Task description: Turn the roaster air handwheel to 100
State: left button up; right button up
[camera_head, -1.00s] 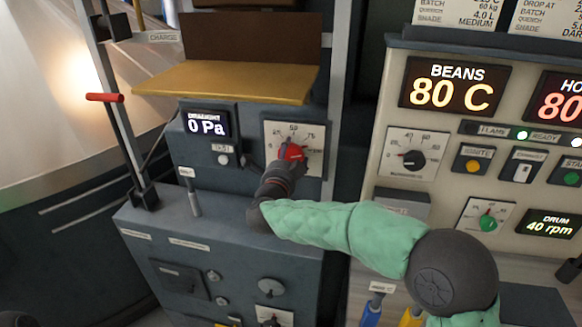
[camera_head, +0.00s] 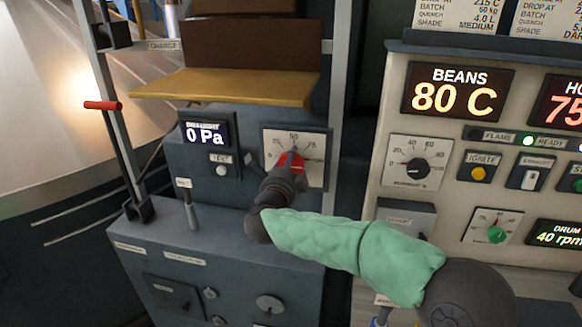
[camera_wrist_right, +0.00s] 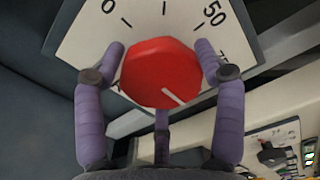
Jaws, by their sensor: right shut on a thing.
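The red handwheel (camera_head: 291,161) sits on a white dial plate (camera_head: 312,144) marked 0 to 100, right of the draught display (camera_head: 207,133) reading 0 Pa. My right gripper (camera_head: 284,179) is shut on the handwheel. In the right wrist view, the purple fingers of the right gripper (camera_wrist_right: 160,52) stand left and right of the handwheel (camera_wrist_right: 160,75), with another finger below it. A short white line on the wheel points to the lower right; its exact scale reading is unclear. My left gripper is out of view.
A lever with a red grip (camera_head: 103,105) stands at the left. A brown-yellow ledge (camera_head: 225,87) juts out above the dial. The right panel carries a black-knobbed dial (camera_head: 417,166), a green-knobbed dial (camera_head: 492,228), switches and a BEANS display (camera_head: 457,92) at 80 C.

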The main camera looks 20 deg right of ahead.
jog(key=shift+a, duration=0.2)
jog(key=o, duration=0.9)
jog(key=shift+w, duration=0.1)
jog(key=shift+o, duration=1.2)
jog(key=shift+w+a, duration=0.1)
jog(key=v, duration=1.2)
jog(key=shift+f, duration=0.1)
